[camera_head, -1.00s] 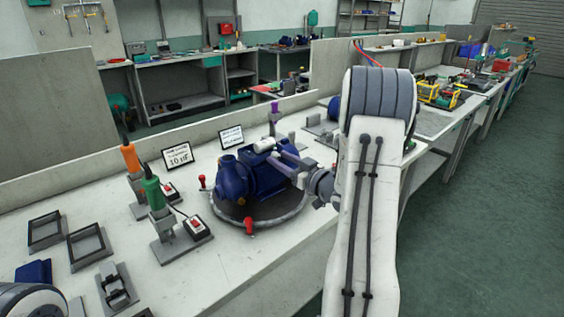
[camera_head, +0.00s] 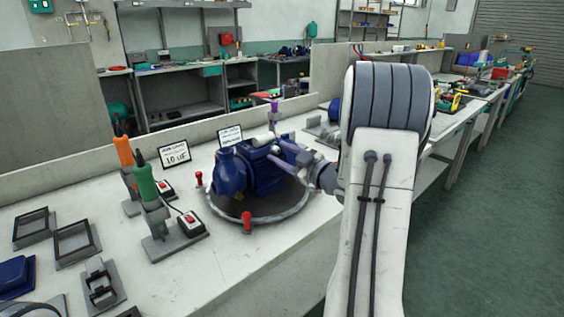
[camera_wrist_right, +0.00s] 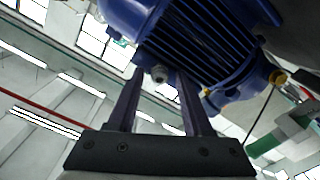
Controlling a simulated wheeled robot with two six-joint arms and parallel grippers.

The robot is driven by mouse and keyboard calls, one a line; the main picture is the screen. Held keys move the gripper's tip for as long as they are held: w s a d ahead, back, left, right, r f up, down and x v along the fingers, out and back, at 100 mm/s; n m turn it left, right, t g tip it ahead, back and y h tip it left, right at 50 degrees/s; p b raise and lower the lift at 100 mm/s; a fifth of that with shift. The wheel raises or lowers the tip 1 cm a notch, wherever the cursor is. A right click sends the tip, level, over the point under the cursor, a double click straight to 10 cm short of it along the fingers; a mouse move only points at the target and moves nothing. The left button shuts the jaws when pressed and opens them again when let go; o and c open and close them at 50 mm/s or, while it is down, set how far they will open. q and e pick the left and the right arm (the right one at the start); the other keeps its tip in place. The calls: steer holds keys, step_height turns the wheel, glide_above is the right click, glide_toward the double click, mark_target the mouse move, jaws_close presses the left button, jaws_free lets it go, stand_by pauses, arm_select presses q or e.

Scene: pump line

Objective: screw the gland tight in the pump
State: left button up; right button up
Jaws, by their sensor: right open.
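The blue pump (camera_head: 228,174) with its ribbed motor (camera_head: 262,170) sits on a dark round turntable (camera_head: 262,210) on the bench. My right gripper (camera_head: 276,151) reaches in from the right, with its fingers apart beside the motor. In the right wrist view the open fingers (camera_wrist_right: 161,76) point at the blue motor body (camera_wrist_right: 190,40). A small grey fitting (camera_wrist_right: 159,74), probably the gland, shows at the motor's edge between the fingertips. I cannot tell whether either finger touches it.
An orange-handled tool (camera_head: 124,152) and a green-handled tool (camera_head: 145,182) stand left of the pump. Red-topped posts (camera_head: 246,217) stand at the turntable's rim. A switch box (camera_head: 190,224), label cards (camera_head: 175,153) and empty frames (camera_head: 74,243) lie around.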

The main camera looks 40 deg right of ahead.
steer(key=shift+f+n, duration=0.1)
steer(key=shift+n, duration=0.2)
arm_select(q)
steer(key=shift+f, duration=0.45)
arm_select(e)
steer(key=n+b, duration=0.2)
steer(key=b, duration=0.1)
steer(key=shift+f, duration=0.15)
steer(key=shift+r+p, duration=0.25)
steer(key=shift+p, duration=0.05)
arm_select(q)
step_height(320, 180, down, 2)
steer(key=shift+f, duration=0.1)
arm_select(e)
steer(key=shift+c, duration=0.3)
